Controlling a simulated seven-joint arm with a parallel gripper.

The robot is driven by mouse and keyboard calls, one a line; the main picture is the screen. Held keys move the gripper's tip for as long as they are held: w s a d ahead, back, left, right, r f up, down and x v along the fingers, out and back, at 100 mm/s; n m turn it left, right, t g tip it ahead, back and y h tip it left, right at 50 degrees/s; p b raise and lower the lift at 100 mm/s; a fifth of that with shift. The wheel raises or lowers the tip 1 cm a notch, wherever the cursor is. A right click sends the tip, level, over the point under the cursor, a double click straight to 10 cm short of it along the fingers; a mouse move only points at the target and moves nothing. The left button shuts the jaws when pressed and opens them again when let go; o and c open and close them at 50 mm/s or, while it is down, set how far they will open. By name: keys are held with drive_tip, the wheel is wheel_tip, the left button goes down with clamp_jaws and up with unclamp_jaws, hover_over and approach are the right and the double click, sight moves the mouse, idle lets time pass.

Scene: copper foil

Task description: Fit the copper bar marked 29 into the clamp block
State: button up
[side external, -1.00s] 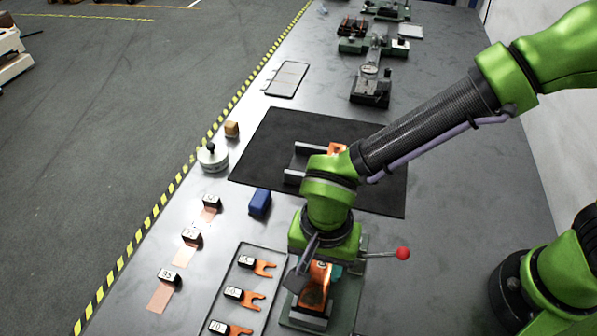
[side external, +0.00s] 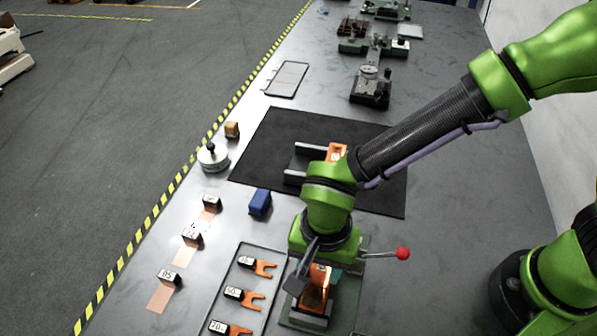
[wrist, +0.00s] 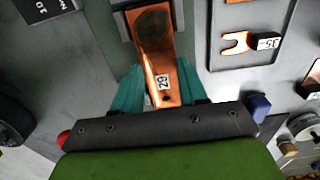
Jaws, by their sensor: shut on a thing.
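The copper bar marked 29 (wrist: 163,60) is in my gripper (wrist: 161,88), between its two teal fingers in the wrist view. The number label faces the camera near the gripper end. The bar's far end, with a dark round patch, lies at the dark clamp block (wrist: 126,6), between its side walls. In the side external view the bar (side external: 316,288) slants down at the block (side external: 308,319), below my gripper (side external: 323,270). I cannot tell whether the bar is fully seated. My gripper hides part of the block.
A lever with a red knob (side external: 403,253) sticks out right of the block. A tray (side external: 237,262) of forked copper pieces stands close left. A blue block (side external: 260,202) and a black mat (side external: 270,130) lie behind. Foil strips with numbered blocks (side external: 170,277) lie farther left.

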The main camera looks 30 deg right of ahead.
sight(320, 274)
drive_tip(key=o, duration=0.9)
drive_tip(key=shift+r, duration=0.1)
drive_tip(key=shift+r, duration=1.4)
drive_tip(key=o, duration=0.5)
drive_tip(key=shift+o, duration=0.2)
drive_tip(key=shift+r, duration=2)
